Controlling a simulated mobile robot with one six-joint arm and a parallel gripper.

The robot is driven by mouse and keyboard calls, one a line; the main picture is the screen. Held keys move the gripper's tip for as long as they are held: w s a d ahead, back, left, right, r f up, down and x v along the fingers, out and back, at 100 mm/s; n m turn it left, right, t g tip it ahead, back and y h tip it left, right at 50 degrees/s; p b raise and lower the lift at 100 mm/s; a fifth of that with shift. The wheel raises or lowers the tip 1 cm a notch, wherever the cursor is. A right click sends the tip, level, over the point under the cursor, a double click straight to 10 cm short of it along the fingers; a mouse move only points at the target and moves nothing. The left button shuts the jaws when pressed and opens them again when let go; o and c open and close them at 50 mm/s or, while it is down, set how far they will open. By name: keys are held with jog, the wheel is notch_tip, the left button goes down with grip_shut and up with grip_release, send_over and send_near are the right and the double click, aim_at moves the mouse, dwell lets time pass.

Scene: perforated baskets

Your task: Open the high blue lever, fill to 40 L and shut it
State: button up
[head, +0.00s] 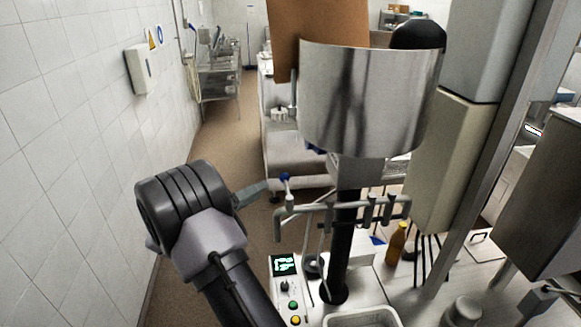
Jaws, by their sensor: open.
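A lever with a blue knob (284,177) stands upright on the grey pipework below a large steel vessel (370,105). My gripper (268,187) reaches in from the left, its tip close beside the lever. Its jaws are open, and I cannot tell whether they touch the lever. Any second blue lever is not clearly seen.
A brown bottle (396,244) stands right of the black column (341,245). A brown board (320,25) rises from the vessel. A tiled wall (60,150) bounds the left, with open floor (225,140) beyond.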

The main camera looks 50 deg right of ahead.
jog(key=s+d+p, duration=0.1)
jog(key=d+p, duration=0.1)
jog(key=d, duration=1.1)
jog(key=shift+s+d+p, duration=0.25)
jog(key=shift+d+p, duration=0.1)
jog(key=shift+p, duration=0.05)
grip_shut()
dwell(0.5)
